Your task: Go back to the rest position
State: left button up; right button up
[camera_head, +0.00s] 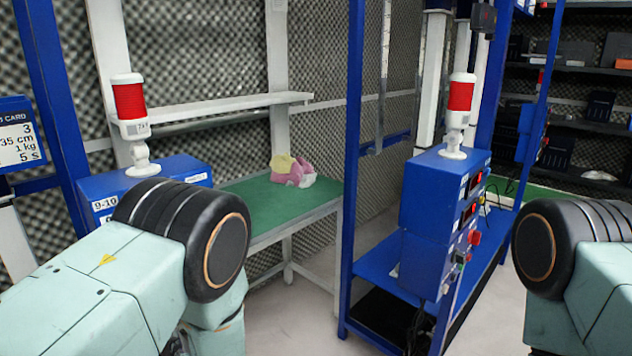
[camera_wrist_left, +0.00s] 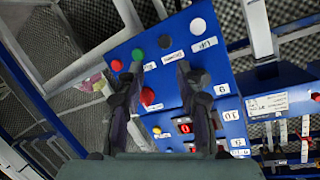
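My left gripper shows in the left wrist view (camera_wrist_left: 156,75). Its two dark fingers stand apart with nothing held between them. Beyond them is a blue control panel (camera_wrist_left: 205,55), tilted in the picture, with coloured buttons and red number displays. A red button (camera_wrist_left: 147,96) shows between the fingers; I cannot tell how far off it is. In the head view my left arm comes in at lower left and my right arm at the right edge. The left fingers cannot be made out there, and the right gripper is out of sight.
A blue box with a red lamp (camera_head: 130,102) stands behind my left arm. A blue control box (camera_head: 428,200) with another red lamp (camera_head: 460,97) stands on a blue-framed stand. A green-topped table (camera_head: 240,198) holds a pink and yellow item (camera_head: 292,170). Pale floor shows between them.

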pick_arm(q)
jog(key=s+d+f+m+g+h, duration=0.1)
jog(key=s+f+g+h, duration=0.25)
jog(key=s+f, duration=0.45)
jog(key=s+d+f+g+h, duration=0.1)
jog(key=s+g+h, duration=0.1)
jog(key=s, duration=0.7)
jog(key=s+d+f+g+h, duration=0.1)
jog(key=s+g+h, duration=0.1)
jog(key=s, duration=0.7)
jog(key=s+d+f+m+g+h, duration=0.1)
jog(key=s+g, duration=0.3)
jog(key=s, duration=0.5)
jog(key=shift+s+d+f+h, duration=0.2)
jog(key=shift+d+f+h, duration=0.25)
jog(key=shift+f, duration=0.1)
